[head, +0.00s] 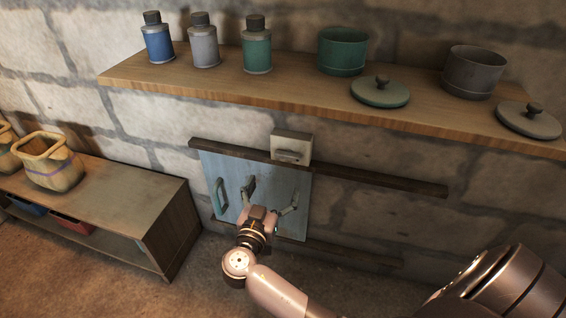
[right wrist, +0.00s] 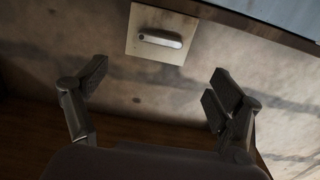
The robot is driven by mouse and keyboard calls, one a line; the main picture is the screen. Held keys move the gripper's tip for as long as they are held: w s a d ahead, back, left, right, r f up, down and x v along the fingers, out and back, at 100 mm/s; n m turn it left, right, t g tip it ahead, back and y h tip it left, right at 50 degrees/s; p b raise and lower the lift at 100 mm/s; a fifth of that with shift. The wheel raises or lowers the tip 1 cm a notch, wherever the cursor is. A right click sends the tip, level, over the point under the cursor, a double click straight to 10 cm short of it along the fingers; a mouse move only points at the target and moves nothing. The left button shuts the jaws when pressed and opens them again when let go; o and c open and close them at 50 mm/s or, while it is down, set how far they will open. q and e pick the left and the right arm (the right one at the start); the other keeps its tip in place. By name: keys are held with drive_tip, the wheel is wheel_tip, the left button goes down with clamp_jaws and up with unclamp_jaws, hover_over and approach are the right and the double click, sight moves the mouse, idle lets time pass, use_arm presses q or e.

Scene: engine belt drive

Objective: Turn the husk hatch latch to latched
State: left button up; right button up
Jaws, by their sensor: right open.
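The latch is a small grey bar handle (head: 289,156) on a pale square plate (head: 293,141) on the wall, at the top edge of the blue-grey hatch panel (head: 228,168). In the right wrist view the handle (right wrist: 160,39) lies roughly crosswise on its plate (right wrist: 143,18), beyond the fingers. My right gripper (head: 271,194) is in front of the hatch panel, below the latch in the head view. Its fingers are spread and empty in the right wrist view (right wrist: 157,80), apart from the handle. My left gripper is not in view.
Dark rails (head: 380,181) run along the wall at the hatch. A wooden shelf (head: 215,91) above holds bottles, pots and lids. The hatch has a pull handle (head: 221,195) at its left. A low cabinet (head: 125,200) with sacks stands at left.

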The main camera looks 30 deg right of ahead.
sight(287, 158)
drive_tip(key=x, duration=1.1)
drive_tip(key=shift+c, duration=0.4)
drive_tip(key=c, duration=1.1)
